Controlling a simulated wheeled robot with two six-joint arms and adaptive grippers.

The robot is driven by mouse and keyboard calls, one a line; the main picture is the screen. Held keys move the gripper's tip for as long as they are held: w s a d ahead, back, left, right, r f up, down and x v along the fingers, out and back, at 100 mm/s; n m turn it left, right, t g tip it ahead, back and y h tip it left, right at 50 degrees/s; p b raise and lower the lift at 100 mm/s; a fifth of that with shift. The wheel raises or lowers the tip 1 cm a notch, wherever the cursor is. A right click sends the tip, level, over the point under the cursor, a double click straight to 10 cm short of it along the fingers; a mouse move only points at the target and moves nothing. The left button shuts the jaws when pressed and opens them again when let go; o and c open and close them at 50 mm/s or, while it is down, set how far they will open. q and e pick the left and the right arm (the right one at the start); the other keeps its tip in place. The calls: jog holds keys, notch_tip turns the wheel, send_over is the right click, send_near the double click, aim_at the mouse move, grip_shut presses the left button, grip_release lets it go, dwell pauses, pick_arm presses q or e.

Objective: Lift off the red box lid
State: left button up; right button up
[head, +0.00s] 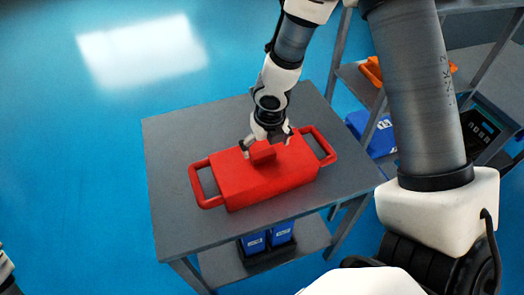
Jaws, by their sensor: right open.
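The red box lid (240,181) lies on the grey table, with a loop handle at each end and a raised red block (263,152) on top. My right gripper (266,143) is directly over the block, its open fingers to either side of it. I cannot tell whether the fingers touch the block. Whether a box body sits under the lid cannot be made out from here. My left gripper is not clearly shown; only a small white and dark piece shows at the far left edge.
The grey table (175,150) has free room around the lid. Blue containers (268,238) stand on its lower shelf. At the right is a grey shelf unit with an orange item (371,71), a blue bin (372,130) and a dark device (481,130).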

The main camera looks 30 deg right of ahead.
aim_at(264, 154)
jog(key=f, duration=0.1)
jog(key=w+f+b, duration=0.1)
jog(key=f, duration=0.2)
jog(key=shift+w+d+f+b, duration=0.2)
jog(key=shift+w+f+b, duration=0.05)
jog(key=shift+f+b, duration=0.15)
jog(key=shift+w+r, duration=0.1)
jog(key=shift+r, duration=0.1)
jog(key=shift+s+r, duration=0.1)
jog(key=shift+s, duration=0.25)
jog(key=c, duration=1)
pick_arm(q)
jog(key=f, duration=0.2)
jog(key=shift+w+f, duration=0.3)
jog(key=shift+f, duration=0.05)
pick_arm(e)
jog(key=shift+c, duration=1.2)
pick_arm(q)
jog(key=shift+r, duration=0.15)
pick_arm(e)
jog(key=shift+a, duration=0.1)
